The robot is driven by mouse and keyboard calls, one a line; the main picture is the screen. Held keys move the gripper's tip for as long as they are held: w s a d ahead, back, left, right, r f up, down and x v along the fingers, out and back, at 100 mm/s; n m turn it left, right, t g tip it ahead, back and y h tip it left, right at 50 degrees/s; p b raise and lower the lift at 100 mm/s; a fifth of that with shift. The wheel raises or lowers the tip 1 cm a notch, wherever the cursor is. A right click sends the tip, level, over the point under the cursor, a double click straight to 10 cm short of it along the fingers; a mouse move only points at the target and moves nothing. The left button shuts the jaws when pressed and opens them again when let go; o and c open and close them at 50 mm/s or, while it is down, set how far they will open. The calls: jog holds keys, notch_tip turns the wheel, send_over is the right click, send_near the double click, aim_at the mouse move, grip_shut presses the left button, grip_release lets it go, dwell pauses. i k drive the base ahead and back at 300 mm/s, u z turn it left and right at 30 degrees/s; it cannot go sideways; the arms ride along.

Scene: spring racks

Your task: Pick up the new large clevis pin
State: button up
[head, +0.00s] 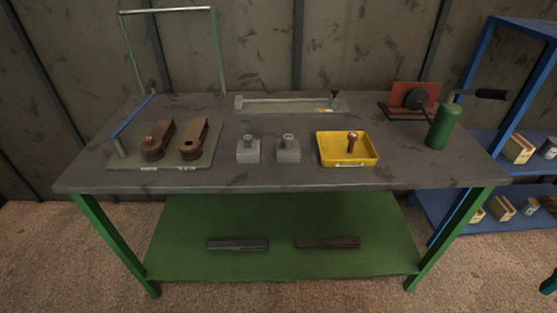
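Two grey blocks stand side by side mid-table, each with a grey headed pin upright in it: the left pin (248,140) in the left block (248,154) and the right pin (288,139) in the right block (288,155). They look alike in size, and I cannot tell which is the large one. A brown, worn-looking pin (353,140) stands in a yellow tray (346,161) to their right. My gripper is not in view.
Two rusty shackle-like parts (158,140) (193,139) lie on a grey-green mat at left, by a blue bar (133,118). A flat plate with a rod (290,102) lies behind the blocks. A green cylinder (444,126) stands at right. The table front before the blocks is clear.

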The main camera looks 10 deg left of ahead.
aim_at(287, 138)
jog(key=u, duration=0.4)
jog(key=i, duration=1.1)
jog(key=z, duration=0.35)
